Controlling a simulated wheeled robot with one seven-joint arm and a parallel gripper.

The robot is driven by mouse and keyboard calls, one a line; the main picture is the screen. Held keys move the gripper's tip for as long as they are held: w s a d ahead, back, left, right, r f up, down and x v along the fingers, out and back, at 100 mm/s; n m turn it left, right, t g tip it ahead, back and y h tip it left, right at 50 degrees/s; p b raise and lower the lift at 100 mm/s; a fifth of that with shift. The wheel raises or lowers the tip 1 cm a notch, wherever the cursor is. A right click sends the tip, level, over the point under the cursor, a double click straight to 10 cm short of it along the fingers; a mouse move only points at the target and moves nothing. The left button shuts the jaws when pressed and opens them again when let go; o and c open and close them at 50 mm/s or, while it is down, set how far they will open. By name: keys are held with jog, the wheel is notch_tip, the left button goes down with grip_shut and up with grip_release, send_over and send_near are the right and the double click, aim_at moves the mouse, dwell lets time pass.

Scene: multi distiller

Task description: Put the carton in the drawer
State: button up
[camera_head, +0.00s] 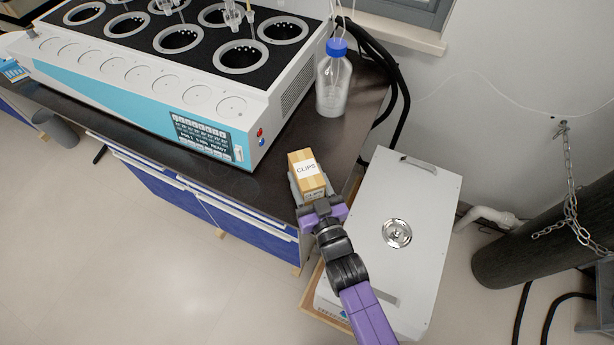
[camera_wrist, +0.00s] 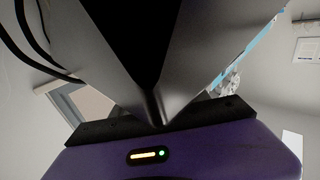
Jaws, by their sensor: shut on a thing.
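The carton (camera_head: 306,170) is a small tan box with a white label reading "CLIPS". My gripper (camera_head: 311,184) is shut on it at the right front corner of the dark bench. In the head view I cannot tell whether the carton touches the bench top or is held above it. Drawer fronts (camera_head: 240,219) are blue with pale upper edges, under the bench to the left of my gripper. They look shut. In the wrist view, dark grey surfaces and my purple gripper body (camera_wrist: 180,155) fill most of the picture, and the carton cannot be made out.
A white and blue multi-position heating unit (camera_head: 150,95) fills most of the bench (camera_head: 215,165). A blue-capped bottle (camera_head: 333,85) stands behind the carton. A white box (camera_head: 425,200) with a round fitting stands right of the bench. A dark cylinder (camera_head: 550,235) is farther right.

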jog(key=shift+f, duration=0.2)
jog(key=o, duration=1.4)
jog(key=shift+o, duration=0.2)
jog(key=shift+r, duration=0.15)
jog(key=shift+s, duration=0.15)
jog(key=b+v, duration=0.1)
jog(key=v, duration=0.9)
jog(key=shift+d, duration=0.1)
jog(key=shift+v, duration=0.85)
jog(key=shift+r, duration=0.1)
